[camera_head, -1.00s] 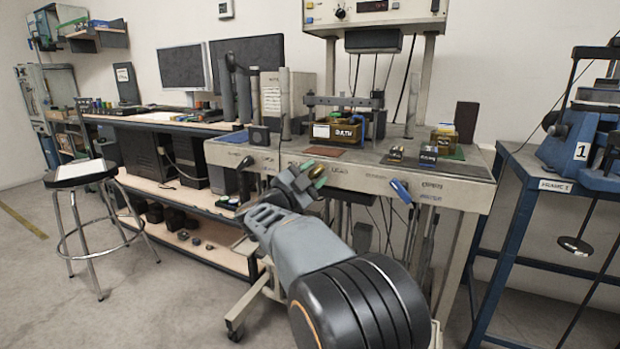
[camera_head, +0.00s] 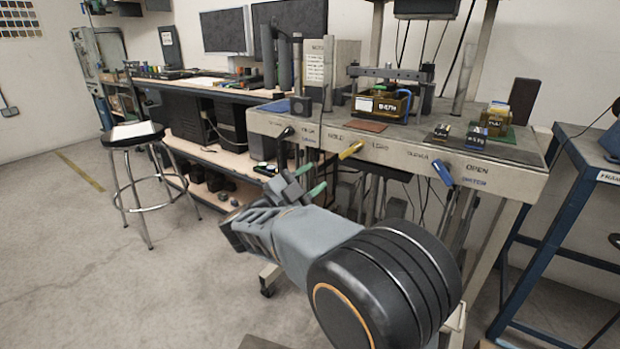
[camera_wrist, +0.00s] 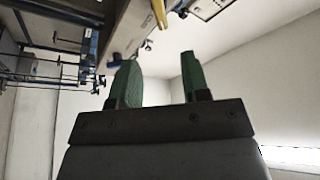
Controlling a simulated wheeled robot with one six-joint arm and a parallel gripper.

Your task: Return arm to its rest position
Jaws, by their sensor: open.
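My gripper (camera_head: 310,180) is in front of the lever frame (camera_head: 400,148), with its green fingertips pointing up and to the right, apart from the frame's front edge. In the wrist view my gripper (camera_wrist: 158,82) shows its two green fingers spread with an empty gap between them. On the frame's front panel are a black lever (camera_head: 286,133), a yellow lever (camera_head: 351,150) and a blue lever (camera_head: 443,173). My gripper touches none of them. The yellow lever also shows in the wrist view (camera_wrist: 159,13).
A stool (camera_head: 138,132) stands on the left. A workbench (camera_head: 235,160) with monitors is behind it. A blue stand (camera_head: 560,180) is on the right. The floor at the lower left is clear.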

